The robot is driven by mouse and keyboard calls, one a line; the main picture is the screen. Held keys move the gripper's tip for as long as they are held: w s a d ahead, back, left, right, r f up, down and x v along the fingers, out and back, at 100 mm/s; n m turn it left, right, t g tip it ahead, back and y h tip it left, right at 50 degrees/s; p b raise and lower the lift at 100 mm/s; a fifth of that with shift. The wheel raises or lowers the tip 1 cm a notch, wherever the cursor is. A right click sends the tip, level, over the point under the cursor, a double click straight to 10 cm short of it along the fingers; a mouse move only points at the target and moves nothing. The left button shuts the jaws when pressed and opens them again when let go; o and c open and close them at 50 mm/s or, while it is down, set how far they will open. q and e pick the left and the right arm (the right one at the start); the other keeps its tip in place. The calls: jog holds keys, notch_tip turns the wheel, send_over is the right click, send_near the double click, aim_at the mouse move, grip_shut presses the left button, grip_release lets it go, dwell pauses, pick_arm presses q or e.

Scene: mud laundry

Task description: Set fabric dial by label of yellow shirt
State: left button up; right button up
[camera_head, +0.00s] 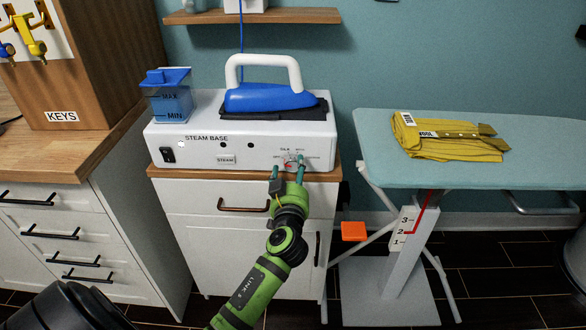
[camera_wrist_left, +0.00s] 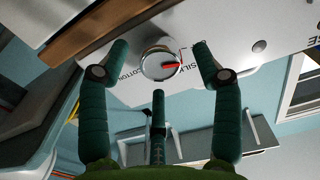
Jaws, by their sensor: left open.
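The yellow shirt (camera_head: 455,146) lies folded on the ironing board, with a white label (camera_head: 427,134) on it that appears to read WOOL. The fabric dial (camera_wrist_left: 160,62) is a round silver knob on the front of the white steam base (camera_head: 190,137). In the left wrist view its red pointer is turned to the right, near the word SILK; COTTON is also legible. My left gripper (camera_head: 288,167) is open at the dial, with fingers on either side of it and a third below. Contact is unclear. In the head view the fingers partly hide the dial. My right gripper is not in view.
A blue iron (camera_head: 266,98) with a white handle rests on top of the steam base, beside a blue water tank (camera_head: 168,98). The ironing board (camera_head: 380,145) stands to the right. A wooden key cabinet (camera_head: 92,95) stands on the left counter.

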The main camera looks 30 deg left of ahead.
pick_arm(q)
jog(key=shift+w+a, duration=0.3)
jog(key=shift+w, duration=0.25)
jog(key=c, duration=1.1)
jog(key=shift+c, duration=0.2)
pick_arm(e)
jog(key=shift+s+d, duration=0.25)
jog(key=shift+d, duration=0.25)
